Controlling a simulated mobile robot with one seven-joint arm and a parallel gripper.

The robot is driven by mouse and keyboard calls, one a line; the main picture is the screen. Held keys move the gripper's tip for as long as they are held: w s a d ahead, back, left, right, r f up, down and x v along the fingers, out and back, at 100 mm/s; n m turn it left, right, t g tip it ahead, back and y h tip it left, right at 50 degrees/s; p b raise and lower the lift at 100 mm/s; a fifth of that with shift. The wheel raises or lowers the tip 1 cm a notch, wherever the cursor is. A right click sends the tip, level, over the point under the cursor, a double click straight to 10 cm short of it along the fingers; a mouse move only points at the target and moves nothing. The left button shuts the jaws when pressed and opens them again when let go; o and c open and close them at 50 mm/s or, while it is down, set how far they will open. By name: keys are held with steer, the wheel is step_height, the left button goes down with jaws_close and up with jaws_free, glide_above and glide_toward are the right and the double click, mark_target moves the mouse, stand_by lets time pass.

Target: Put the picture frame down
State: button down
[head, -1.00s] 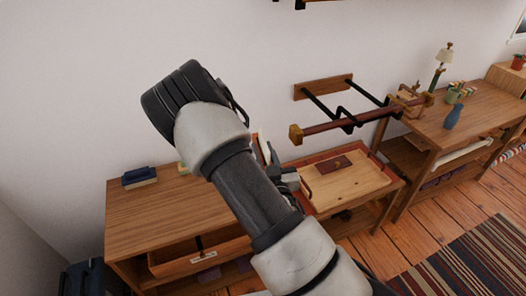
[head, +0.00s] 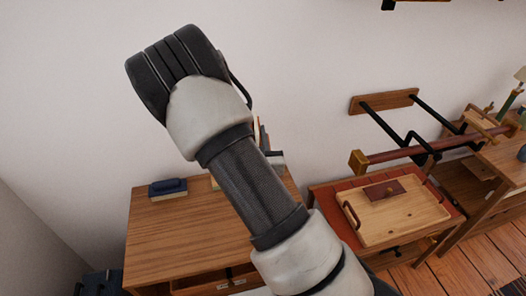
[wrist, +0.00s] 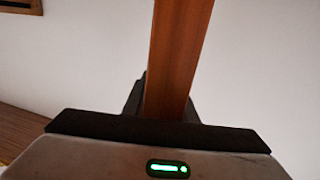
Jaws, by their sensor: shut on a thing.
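The picture frame shows in the wrist view as a long reddish-brown wooden edge (wrist: 178,50), upright and slightly tilted. My gripper (wrist: 165,108) is shut on it near its lower visible end. In the head view my arm hides most of the gripper and the frame. Only a thin strip of the frame (head: 258,132) shows at the arm's right side, above the left wooden desk (head: 165,235). I cannot tell the exact gap between the frame and the desk top.
A dark blue object (head: 168,187) sits at the desk's back left. The front and middle of the desk are bare. To the right, a red-topped table (head: 330,200) bears a wooden tray (head: 405,222). A wall rack with a bar (head: 430,148) juts out above it.

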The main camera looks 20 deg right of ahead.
steer(key=f+m+g+h+b, duration=0.2)
steer(key=h, duration=0.1)
steer(key=f+m+g+h+b, duration=0.1)
steer(key=m+g+h+b, duration=0.1)
steer(key=m+h+b, duration=0.1)
steer(key=d+f+m+g+h+b, duration=0.1)
steer(key=f+m+h+b, duration=0.1)
steer(key=h, duration=0.2)
steer(key=shift+w+f+m+g, duration=0.3)
steer(key=shift+w+m+g, duration=0.1)
steer(key=s+f+m+g+h+b, duration=0.1)
steer(key=s+a+f+m+g+h+b, duration=0.1)
steer(key=f+g, duration=0.1)
steer(key=s+a+f+m+g+h+b, duration=0.1)
steer(key=f, duration=0.1)
steer(key=shift+s+f, duration=0.1)
steer(key=shift+f, duration=0.15)
steer(key=shift+s+a+f+m+g+b, duration=0.2)
steer(key=shift+s+f+m+g+b, duration=0.15)
steer(key=shift+g, duration=0.15)
step_height(320, 180, down, 7)
steer(key=b, duration=0.5)
steer(key=shift+r, duration=0.2)
steer(key=shift+f+b, duration=0.35)
steer(key=shift+f, duration=0.25)
steer(key=c, duration=1.4)
jaws_free()
